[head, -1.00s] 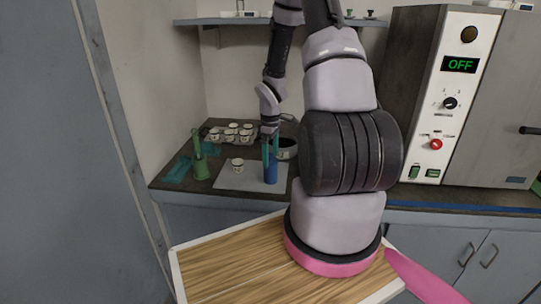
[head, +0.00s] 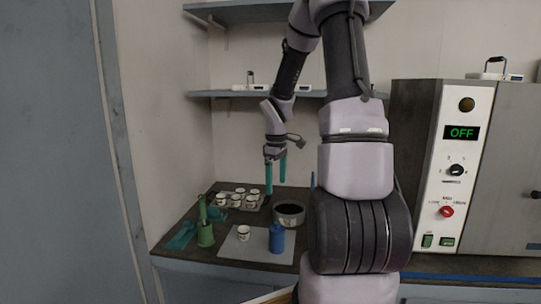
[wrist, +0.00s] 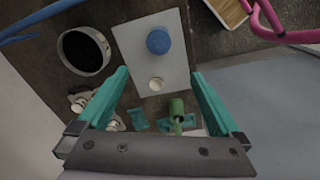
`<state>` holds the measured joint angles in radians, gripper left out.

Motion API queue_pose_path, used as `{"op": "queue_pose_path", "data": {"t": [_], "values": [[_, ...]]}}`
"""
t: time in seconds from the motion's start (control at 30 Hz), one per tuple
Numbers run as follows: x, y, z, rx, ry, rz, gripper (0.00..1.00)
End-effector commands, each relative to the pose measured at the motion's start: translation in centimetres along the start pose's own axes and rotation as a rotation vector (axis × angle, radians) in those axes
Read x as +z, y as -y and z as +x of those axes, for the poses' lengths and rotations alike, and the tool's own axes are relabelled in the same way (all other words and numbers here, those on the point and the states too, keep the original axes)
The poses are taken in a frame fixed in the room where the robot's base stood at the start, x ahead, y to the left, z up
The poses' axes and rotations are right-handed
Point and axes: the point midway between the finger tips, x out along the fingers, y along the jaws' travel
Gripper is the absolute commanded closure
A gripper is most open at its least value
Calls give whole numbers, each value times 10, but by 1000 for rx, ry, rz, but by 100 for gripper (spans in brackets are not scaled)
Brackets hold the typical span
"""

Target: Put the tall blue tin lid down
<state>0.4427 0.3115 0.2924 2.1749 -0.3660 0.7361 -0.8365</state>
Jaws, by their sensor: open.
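The tall blue tin (head: 276,240) stands upright on a pale mat (head: 240,246) on the dark counter. A narrower blue top shows on it. The wrist view shows a round blue top (wrist: 158,40) from above; I cannot make out the lid as a separate piece. My gripper (head: 276,182) is above the counter, higher than the tin and apart from it. Its teal fingers (wrist: 160,76) are spread wide with nothing between them. No other blue lid shows.
A small white cup (head: 243,233) stands left of the tin on the mat. A dark-filled round pan (head: 289,214) is behind it. The machine with the OFF display (head: 462,132) is at the right.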

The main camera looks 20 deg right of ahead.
Motion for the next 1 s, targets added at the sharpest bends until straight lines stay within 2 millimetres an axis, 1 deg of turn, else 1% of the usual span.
{"op": "queue_pose_path", "data": {"t": [0.03, 0.07, 0.1, 0.17, 0.2, 0.27, 0.3, 0.37, 0.4, 0.5, 0.6, 0.73, 0.83, 1.0], "values": [[-1, 8, -24, 33, -20, 46, 0], [-1, 13, -37, 49, -33, 83, 0], [0, 22, -55, 68, -53, 136, 0], [3, 36, -82, 92, -91, 221, 0], [5, 46, -99, 105, -119, 276, 0], [10, 62, -122, 116, -166, 361, 0], [13, 73, -137, 119, -201, 414, 0], [19, 90, -158, 116, -256, 496, 0], [24, 102, -171, 109, -294, 550, 0], [38, 132, -199, 74, -393, 677, 0], [52, 159, -221, 17, -485, 787, 0], [67, 185, -238, -62, -570, 889, 0], [74, 197, -244, -107, -606, 935, 0], [78, 203, -246, -132, -621, 961, 0]]}}
